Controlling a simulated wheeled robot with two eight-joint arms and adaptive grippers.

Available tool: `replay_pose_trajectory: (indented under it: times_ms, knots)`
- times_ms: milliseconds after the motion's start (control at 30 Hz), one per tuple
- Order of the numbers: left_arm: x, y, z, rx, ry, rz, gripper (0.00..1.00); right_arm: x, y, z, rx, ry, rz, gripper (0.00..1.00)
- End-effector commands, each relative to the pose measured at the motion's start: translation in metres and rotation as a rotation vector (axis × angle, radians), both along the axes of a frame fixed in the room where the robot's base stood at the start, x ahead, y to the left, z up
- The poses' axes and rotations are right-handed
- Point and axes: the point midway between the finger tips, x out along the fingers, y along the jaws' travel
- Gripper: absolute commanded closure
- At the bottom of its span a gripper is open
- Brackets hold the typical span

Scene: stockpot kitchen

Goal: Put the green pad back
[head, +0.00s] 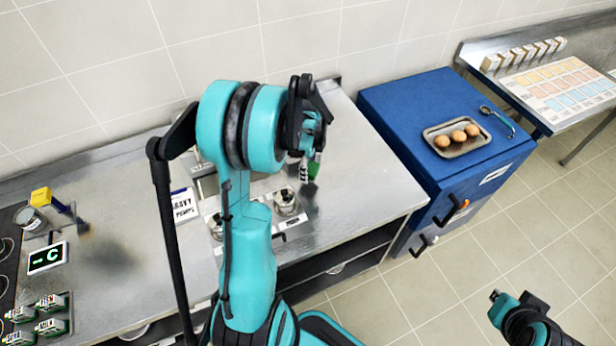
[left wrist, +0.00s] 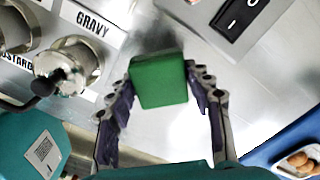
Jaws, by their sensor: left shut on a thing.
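The green pad (left wrist: 160,80) is a small block between the two fingers of my left gripper (left wrist: 160,92) in the left wrist view. The fingers are shut on its sides, and it hangs over the steel counter. In the head view the pad (head: 314,170) shows partly below my left gripper (head: 309,158), which hides the rest. It is to the right of the pump with the GRAVY label (left wrist: 93,24). Part of my right arm shows at the bottom right of the head view, but I cannot make out its gripper.
The gravy pumps sign (head: 184,205) stands left of the metal pumps (head: 286,203). A black rocker switch (left wrist: 243,14) is beyond the pad. A blue cabinet (head: 398,106) to the right bears a tray of eggs (head: 440,152). The steel counter (head: 375,200) is bare at its right end.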

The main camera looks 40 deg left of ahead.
Motion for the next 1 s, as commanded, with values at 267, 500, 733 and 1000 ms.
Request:
replay_pose_trajectory:
  times_ms: [267,500,733,1000]
  knots:
    - [0.005,0.005,-0.023,0.0,0.0,0.0,0.76,0.0,0.0,-0.008,0.0,0.0,0.0,1.0]
    - [0.004,0.005,-0.044,0.0,0.0,0.0,0.76,0.0,0.0,-0.015,0.0,0.0,0.0,1.0]
    - [0.004,0.005,-0.046,0.0,0.0,0.0,0.76,0.0,0.0,-0.016,0.0,0.0,0.0,1.0]
    - [0.004,0.005,-0.047,0.0,0.0,0.0,0.29,0.0,0.0,-0.018,0.0,0.0,0.0,1.0]
